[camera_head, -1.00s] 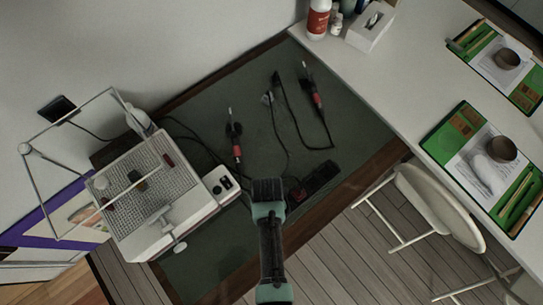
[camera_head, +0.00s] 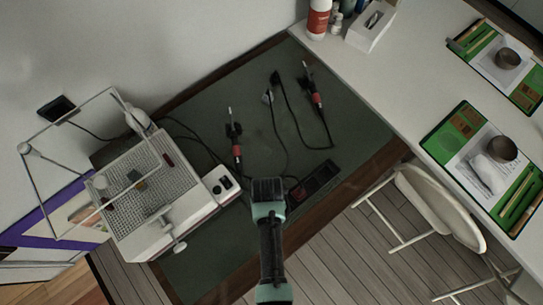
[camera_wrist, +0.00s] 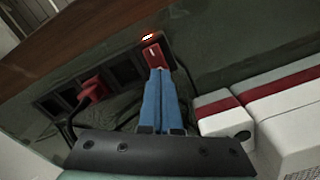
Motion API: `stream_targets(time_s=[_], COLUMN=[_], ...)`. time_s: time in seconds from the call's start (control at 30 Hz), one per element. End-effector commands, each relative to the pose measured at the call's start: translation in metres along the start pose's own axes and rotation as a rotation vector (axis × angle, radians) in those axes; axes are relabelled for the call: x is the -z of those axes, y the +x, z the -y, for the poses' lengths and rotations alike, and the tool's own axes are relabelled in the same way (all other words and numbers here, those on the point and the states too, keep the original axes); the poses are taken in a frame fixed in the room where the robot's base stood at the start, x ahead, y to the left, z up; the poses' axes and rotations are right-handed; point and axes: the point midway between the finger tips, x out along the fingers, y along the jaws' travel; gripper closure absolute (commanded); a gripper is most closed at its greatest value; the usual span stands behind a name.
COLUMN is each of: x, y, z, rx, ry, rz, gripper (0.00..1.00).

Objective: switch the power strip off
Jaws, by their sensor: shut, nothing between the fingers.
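The black power strip (camera_head: 318,180) lies on the green mat, right of my gripper (camera_head: 268,188) in the head view. In the wrist view the strip (camera_wrist: 124,72) runs from lower left to upper right. A red rocker switch (camera_wrist: 152,52) with a white mark sits near its upper right end. A red plug (camera_wrist: 92,90) sits in a socket further left.
A white boxy device (camera_head: 160,190) with a grid top stands left of my gripper; a white and red body (camera_wrist: 285,105) fills the wrist view's right side. Red-handled tools (camera_head: 236,150) and cables lie on the mat (camera_head: 200,262). A white chair (camera_head: 440,205) stands at right.

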Motion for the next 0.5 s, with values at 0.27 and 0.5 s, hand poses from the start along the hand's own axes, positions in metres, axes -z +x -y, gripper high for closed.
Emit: stream_targets(time_s=[0.27, 0.5], x=[0.0002, 0.0003], y=[0.005, 0.0086], z=[0.0, 0.0], rx=[0.0, 0.0], ry=[0.0, 0.0], rz=[0.0, -0.001], gripper=[1.0, 1.0])
